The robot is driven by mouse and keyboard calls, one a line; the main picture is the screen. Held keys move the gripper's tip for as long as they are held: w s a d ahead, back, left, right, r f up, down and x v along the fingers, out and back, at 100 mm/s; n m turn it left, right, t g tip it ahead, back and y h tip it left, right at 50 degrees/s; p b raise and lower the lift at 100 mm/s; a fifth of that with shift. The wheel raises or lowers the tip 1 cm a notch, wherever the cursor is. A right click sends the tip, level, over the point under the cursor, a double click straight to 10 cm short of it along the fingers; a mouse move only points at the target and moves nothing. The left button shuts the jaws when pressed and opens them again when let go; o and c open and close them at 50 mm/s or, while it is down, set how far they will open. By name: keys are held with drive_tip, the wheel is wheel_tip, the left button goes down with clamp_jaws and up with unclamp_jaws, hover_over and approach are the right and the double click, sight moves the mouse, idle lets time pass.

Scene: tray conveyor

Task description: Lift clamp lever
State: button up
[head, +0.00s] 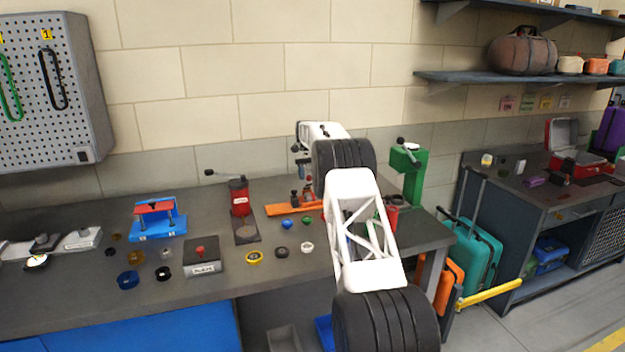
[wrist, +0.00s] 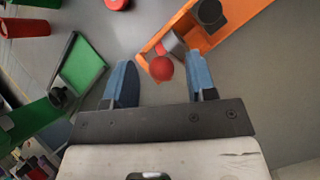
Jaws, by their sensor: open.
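An orange base (head: 290,208) lies on the workbench in the head view, partly hidden behind my arm; it also shows in the wrist view (wrist: 238,22). On it stand a black round part (wrist: 210,12) and a grey block. A red ball knob (wrist: 162,68) sits by the grey block and looks like the end of the clamp lever; the lever's shaft is hard to make out. My gripper (wrist: 160,58) is open and empty, its blue fingers on either side of the knob in the picture. In the head view my gripper (head: 303,174) is above the orange base.
A red press with a black handle (head: 239,198) stands left of the orange base. A green stand (head: 413,178) stands to the right, close to my arm. Small round parts and a blue fixture (head: 158,222) occupy the bench's left and front.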

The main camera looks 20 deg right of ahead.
drive_tip(key=shift+r, duration=1.55)
drive_tip(key=s+a+r, duration=0.1)
drive_tip(key=s+a, duration=0.1)
drive_tip(key=s, duration=1.3)
drive_tip(key=shift+s+a+r, duration=0.25)
drive_tip(key=shift+s+a, duration=0.1)
